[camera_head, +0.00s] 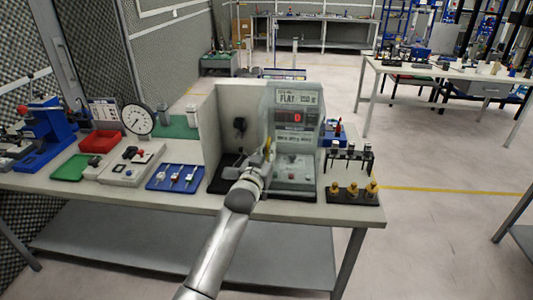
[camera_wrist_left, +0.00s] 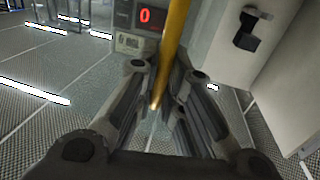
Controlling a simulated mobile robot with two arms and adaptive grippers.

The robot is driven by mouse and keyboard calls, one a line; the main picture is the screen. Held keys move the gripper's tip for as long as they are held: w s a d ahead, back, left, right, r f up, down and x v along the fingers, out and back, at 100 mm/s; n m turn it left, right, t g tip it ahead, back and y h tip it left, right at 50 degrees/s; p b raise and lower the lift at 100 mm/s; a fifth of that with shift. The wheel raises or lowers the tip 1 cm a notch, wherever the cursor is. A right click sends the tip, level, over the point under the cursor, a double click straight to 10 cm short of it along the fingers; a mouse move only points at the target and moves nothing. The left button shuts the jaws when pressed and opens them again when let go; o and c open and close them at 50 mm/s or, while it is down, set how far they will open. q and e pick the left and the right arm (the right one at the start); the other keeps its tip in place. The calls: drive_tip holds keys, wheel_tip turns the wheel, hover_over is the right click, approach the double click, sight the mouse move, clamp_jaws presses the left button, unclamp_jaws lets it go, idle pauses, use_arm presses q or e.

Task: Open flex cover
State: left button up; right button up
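The flex cover is a clear, greenish see-through cover (camera_head: 270,118) on the front of a tester marked FLAT, on the workbench. It appears closed over the tester's display and lower fixture. Its yellow handle (camera_wrist_left: 176,35) runs upright in the left wrist view; in the head view it is mostly hidden by the gripper. My left gripper (camera_head: 266,158) is at the cover's left edge. In the left wrist view its two fingers (camera_wrist_left: 164,82) stand close on both sides of the handle and appear shut on it. My right gripper is in neither view.
A pale upright panel (camera_head: 235,93) stands just left of the cover. A blue tray (camera_head: 156,184), a dial gauge (camera_head: 138,119) and a red bin (camera_head: 100,141) lie further left. Black racks with yellow-brass parts (camera_head: 355,190) stand right of the tester, near the bench edge.

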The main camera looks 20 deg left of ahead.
use_arm(q)
drive_tip(key=o, duration=0.5)
drive_tip(key=shift+w+r, duration=0.1)
drive_tip(key=shift+r, duration=0.45)
drive_tip(key=shift+c, duration=0.2)
drive_tip(key=shift+f, duration=0.1)
drive_tip(key=shift+f, duration=0.1)
drive_tip(key=s, duration=1.2)
drive_tip(key=shift+d, duration=0.2)
drive_tip(key=shift+s, duration=0.1)
